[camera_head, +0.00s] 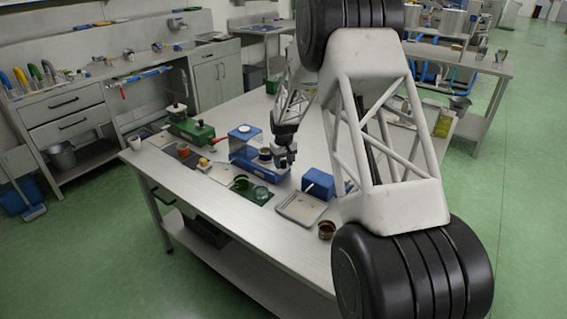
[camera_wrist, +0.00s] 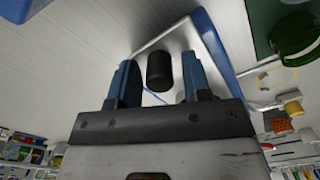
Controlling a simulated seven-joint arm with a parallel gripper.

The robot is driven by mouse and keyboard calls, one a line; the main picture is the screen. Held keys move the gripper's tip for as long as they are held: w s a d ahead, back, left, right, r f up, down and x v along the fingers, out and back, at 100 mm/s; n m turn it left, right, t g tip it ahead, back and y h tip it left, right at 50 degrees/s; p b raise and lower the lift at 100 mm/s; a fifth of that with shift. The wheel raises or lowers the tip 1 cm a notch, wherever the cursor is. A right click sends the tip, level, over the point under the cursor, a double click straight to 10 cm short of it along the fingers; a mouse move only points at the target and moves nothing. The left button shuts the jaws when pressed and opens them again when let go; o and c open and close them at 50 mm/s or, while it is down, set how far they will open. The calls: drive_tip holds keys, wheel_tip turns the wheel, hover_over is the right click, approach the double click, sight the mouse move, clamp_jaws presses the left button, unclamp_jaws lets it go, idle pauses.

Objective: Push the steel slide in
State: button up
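A blue device (camera_head: 241,158) stands on the steel bench, with a small dark round part on its top. My gripper (camera_head: 287,160) is over its right end, pointing down. In the wrist view, my gripper (camera_wrist: 161,82) is open, with its two blue fingers apart. A black cylindrical knob (camera_wrist: 159,70) shows between and beyond the fingers, with a gap on each side. Behind the knob is a bright steel surface (camera_wrist: 182,42) with a blue edge (camera_wrist: 214,50). I cannot tell which part is the steel slide or how far in it sits.
A green mat (camera_head: 266,200) with glass dishes lies in front of the device. A metal tray (camera_head: 300,208) and a blue box (camera_head: 318,183) stand to the right, and a brown dish (camera_head: 327,230) near the front edge. A green device (camera_head: 190,130) stands at the left.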

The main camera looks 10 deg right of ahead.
sight(269, 155)
clamp_jaws()
drive_tip(key=shift+w+a, duration=2.65)
drive_tip(key=shift+w, duration=0.1)
drive_tip(key=shift+o, duration=1)
unclamp_jaws()
drive_tip(key=shift+r, duration=0.15)
wheel_tip(269, 155, up, 8)
drive_tip(key=shift+f, duration=0.2)
